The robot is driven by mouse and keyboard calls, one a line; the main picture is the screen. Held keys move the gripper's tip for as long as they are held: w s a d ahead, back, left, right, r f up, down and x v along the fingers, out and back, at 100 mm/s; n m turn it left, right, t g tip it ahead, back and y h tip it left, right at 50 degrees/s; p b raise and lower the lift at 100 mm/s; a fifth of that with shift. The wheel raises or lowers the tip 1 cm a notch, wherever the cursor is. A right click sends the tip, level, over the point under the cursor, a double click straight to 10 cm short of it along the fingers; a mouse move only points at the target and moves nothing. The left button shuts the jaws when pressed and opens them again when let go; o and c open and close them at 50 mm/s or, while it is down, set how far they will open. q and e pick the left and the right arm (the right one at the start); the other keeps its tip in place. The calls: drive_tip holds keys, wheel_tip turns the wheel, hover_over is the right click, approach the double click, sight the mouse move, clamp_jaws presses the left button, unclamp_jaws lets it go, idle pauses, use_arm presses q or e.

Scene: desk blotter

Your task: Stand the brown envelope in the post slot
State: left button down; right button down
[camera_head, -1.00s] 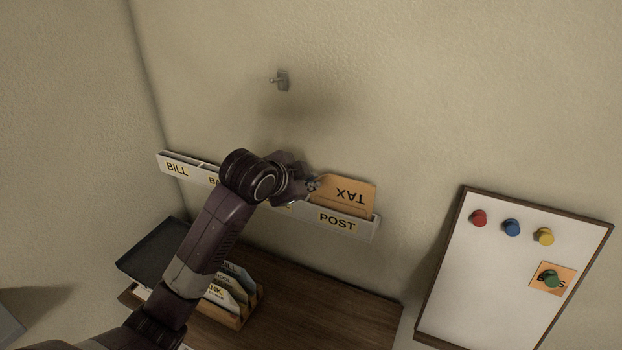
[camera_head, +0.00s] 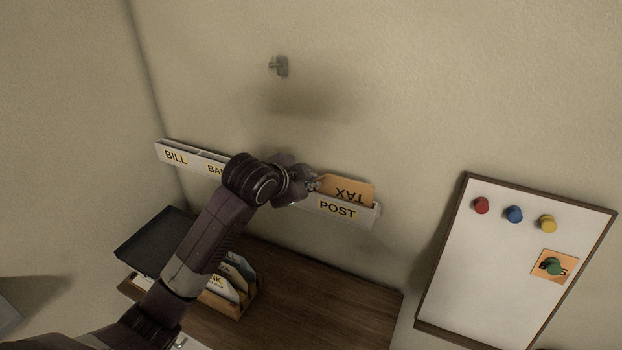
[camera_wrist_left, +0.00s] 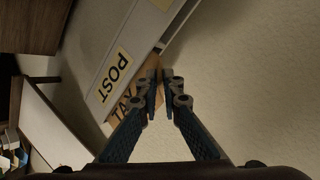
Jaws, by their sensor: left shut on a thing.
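The brown envelope (camera_head: 350,189), marked TAX upside down, is at the POST slot of the white wall rack. Its lower part is hidden behind the front panel of the post slot (camera_head: 362,214), and its upper part shows above the rim. My left gripper (camera_head: 313,181) is shut on the envelope's left edge. In the left wrist view the fingers (camera_wrist_left: 159,82) close on the envelope (camera_wrist_left: 126,106) beside the slot's front panel (camera_wrist_left: 98,95). I cannot tell whether the envelope touches the slot's bottom. My right gripper does not show.
The rack's BILL section (camera_head: 176,157) is at the left, and my left arm covers its middle. Below stand a desk (camera_head: 310,290), a dark tray (camera_head: 155,240) and a file sorter (camera_head: 243,300). A whiteboard (camera_head: 490,270) with magnets hangs at the right.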

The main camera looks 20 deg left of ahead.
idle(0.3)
use_arm(q)
drive_tip(key=c, duration=2)
unclamp_jaws()
drive_tip(key=shift+c, duration=0.2)
drive_tip(key=shift+s, duration=0.1)
drive_tip(key=v, duration=1.1)
drive_tip(key=shift+s+r, duration=0.2)
drive_tip(key=shift+s, duration=0.15)
